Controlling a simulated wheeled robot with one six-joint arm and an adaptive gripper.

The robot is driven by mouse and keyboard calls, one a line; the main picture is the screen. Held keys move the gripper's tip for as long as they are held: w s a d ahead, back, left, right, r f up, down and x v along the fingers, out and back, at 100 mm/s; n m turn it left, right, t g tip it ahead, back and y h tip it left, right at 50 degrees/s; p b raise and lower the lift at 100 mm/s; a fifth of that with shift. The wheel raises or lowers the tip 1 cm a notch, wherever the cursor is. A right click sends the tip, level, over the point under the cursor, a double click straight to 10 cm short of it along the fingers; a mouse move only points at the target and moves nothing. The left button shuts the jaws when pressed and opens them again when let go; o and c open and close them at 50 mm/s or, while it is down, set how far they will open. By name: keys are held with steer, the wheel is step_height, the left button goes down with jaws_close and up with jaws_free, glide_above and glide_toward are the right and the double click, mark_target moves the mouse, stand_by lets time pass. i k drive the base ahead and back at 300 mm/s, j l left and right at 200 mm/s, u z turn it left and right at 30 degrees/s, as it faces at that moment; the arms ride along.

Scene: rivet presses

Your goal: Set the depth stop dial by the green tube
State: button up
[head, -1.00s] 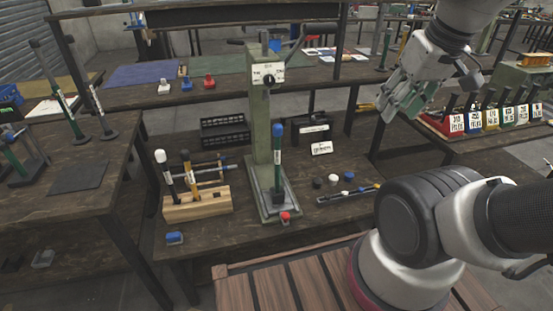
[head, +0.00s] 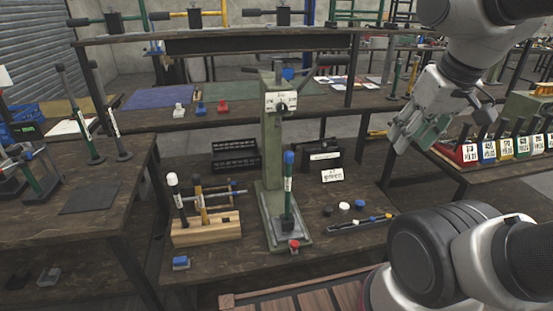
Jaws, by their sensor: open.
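A green rivet press (head: 271,150) stands on the middle bench. The dark depth stop dial (head: 281,107) sits on a white plate near its top; the markings are too small to read. A green tube (head: 288,198) with a blue cap and a pale label stands upright on the press base, below the dial. My gripper (head: 402,143) is open and empty. It hangs in the air to the right of the press, well apart from the dial and the tube.
A wooden rack (head: 207,229) with upright tools stands left of the press. Labelled coloured bins (head: 500,148) stand at the far right. More green tubes stand on the left table (head: 85,187).

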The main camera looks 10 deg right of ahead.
mark_target(282, 108)
steer(key=j+z, duration=0.3)
steer(key=j, duration=0.4)
steer(key=k+j+z, duration=0.1)
steer(key=j+z, duration=0.2)
steer(key=j, duration=0.4)
